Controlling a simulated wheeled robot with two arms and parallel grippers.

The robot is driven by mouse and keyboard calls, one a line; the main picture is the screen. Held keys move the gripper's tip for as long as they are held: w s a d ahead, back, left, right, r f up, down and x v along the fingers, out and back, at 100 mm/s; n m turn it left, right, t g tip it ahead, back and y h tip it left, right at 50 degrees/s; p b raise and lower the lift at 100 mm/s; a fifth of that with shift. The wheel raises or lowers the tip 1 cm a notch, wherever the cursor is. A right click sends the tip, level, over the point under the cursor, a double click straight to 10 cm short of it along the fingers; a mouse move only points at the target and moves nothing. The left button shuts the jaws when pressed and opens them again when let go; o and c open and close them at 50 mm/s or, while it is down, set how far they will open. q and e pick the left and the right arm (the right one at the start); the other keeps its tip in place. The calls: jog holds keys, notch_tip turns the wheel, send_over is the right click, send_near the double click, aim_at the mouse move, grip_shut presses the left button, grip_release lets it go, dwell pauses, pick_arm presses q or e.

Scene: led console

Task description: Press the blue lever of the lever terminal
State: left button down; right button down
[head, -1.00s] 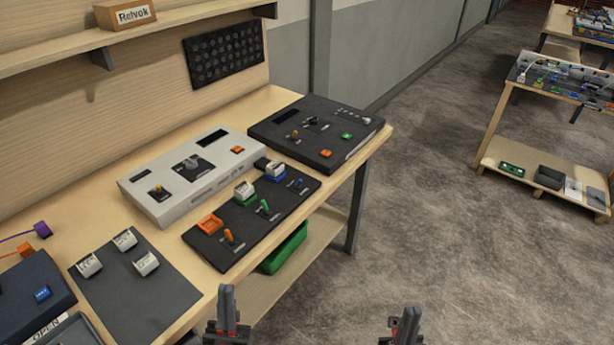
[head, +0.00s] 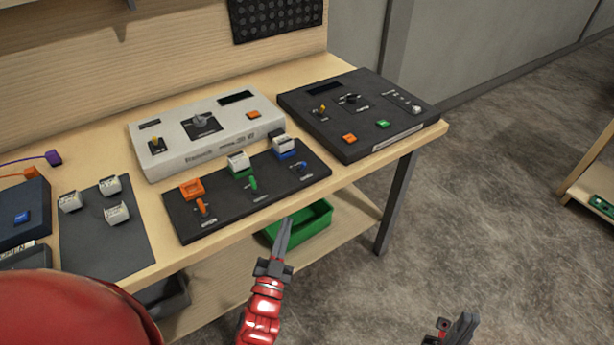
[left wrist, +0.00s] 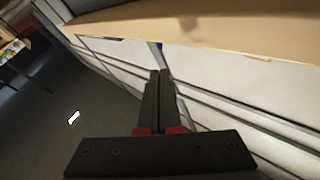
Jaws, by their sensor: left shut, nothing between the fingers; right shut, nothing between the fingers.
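The lever terminal (head: 222,210) is a flat black panel near the front edge of the table. It carries an orange lever (head: 203,208), a green lever (head: 253,184) and, at its right end, the blue lever (head: 303,168). Colored sockets stand behind the levers, the green and blue ones with white blocks on them. My left gripper (head: 285,236) is shut and empty, in front of and below the table's front edge, apart from the terminal. It also shows shut in the left wrist view (left wrist: 161,78). My right gripper (head: 464,330) is shut at the bottom right, over the floor.
A white console (head: 175,165) stands behind the terminal and a black console (head: 365,150) to its right. A dark mat (head: 100,250) with white blocks lies left. A green bin (head: 318,222) sits on the lower shelf. Floor to the right is free.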

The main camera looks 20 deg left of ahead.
pick_arm(q)
jog(key=p, duration=0.4)
send_near(302, 165)
jog(key=x, duration=0.5)
jog(key=shift+w, duration=0.95)
jog(key=shift+r+p, duration=0.1)
jog(key=shift+p, duration=0.2)
jog(key=shift+r+n+g+p, duration=0.45)
jog(key=shift+n+g+p, duration=0.3)
jog(key=shift+p, duration=0.8)
jog(key=n+p, duration=0.1)
jog(key=p, duration=0.1)
jog(key=r+g+p, duration=0.1)
jog(key=p, duration=0.1)
jog(key=n+g+p, duration=0.1)
jog(key=shift+w+a+r+n+g+p, duration=0.25)
jog(key=shift+w+a+r+n+p, duration=0.05)
jog(key=shift+w+a+n+p, duration=0.1)
jog(key=shift+n+p, duration=0.25)
jog(key=shift+p, duration=0.15)
jog(key=shift+a+f+g+b, duration=0.15)
jog(key=shift+f+g+b, duration=0.15)
jog(key=shift+f, duration=0.15)
